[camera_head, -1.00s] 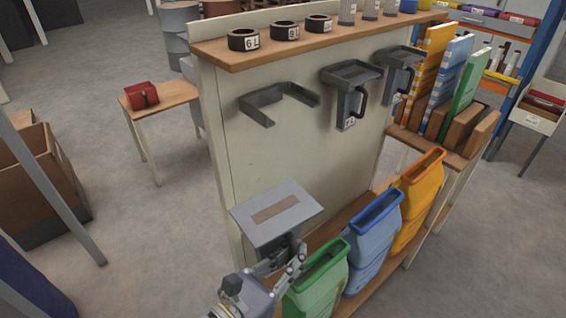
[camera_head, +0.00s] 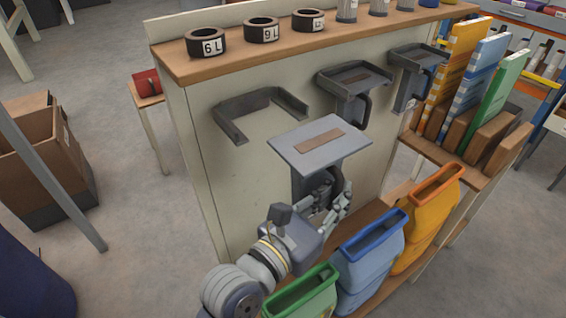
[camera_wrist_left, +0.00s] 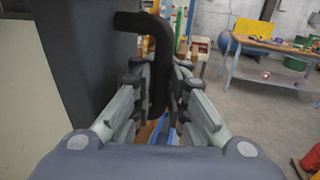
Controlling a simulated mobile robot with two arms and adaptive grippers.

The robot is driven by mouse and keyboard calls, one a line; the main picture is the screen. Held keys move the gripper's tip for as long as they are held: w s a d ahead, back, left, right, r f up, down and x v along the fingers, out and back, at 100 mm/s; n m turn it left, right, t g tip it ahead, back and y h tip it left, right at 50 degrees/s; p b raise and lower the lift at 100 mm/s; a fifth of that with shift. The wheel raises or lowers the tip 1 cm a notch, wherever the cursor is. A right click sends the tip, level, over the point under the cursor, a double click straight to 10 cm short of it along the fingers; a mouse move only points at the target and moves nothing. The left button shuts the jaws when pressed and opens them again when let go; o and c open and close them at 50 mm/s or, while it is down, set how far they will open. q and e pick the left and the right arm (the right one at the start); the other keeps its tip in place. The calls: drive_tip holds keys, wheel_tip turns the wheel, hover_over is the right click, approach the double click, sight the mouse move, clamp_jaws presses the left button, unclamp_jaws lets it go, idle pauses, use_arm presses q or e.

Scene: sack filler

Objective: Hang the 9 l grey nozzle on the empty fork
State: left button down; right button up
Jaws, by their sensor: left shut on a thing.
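My left gripper (camera_head: 328,200) is shut on the dark handle of the grey nozzle (camera_head: 291,145), which has a flat grey top plate with a brown strip. In the left wrist view the bent black handle (camera_wrist_left: 160,65) stands between the fingers, beside the nozzle's dark body (camera_wrist_left: 82,60). The nozzle is in front of the panel, below and to the right of the empty fork (camera_head: 232,128). This fork is a grey bracket with two prongs at the left of the panel. The nozzle's volume label is not visible. My right gripper is out of view.
Two more forks to the right hold a middle nozzle (camera_head: 352,80) and a right nozzle (camera_head: 415,62). Above, a wooden shelf (camera_head: 300,44) carries rings marked 6 L and 9 L and others. Green (camera_head: 305,295), blue (camera_head: 368,255) and yellow (camera_head: 425,225) sacks stand below.

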use_arm(q)
drive_tip(key=w+a+f+p, duration=0.2)
drive_tip(key=w+a+f, duration=0.1)
drive_tip(key=w+a, duration=0.7)
drive_tip(key=w, duration=0.3)
drive_tip(key=shift+w+a+p, duration=0.15)
drive_tip(key=shift+w+p, duration=0.15)
drive_tip(key=shift+w, duration=0.1)
drive_tip(key=c, duration=1.6)
unclamp_jaws()
drive_tip(key=shift+f, duration=0.25)
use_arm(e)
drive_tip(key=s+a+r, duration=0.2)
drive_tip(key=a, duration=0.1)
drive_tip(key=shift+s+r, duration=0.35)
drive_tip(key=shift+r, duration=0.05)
use_arm(q)
drive_tip(key=shift+r, duration=0.1)
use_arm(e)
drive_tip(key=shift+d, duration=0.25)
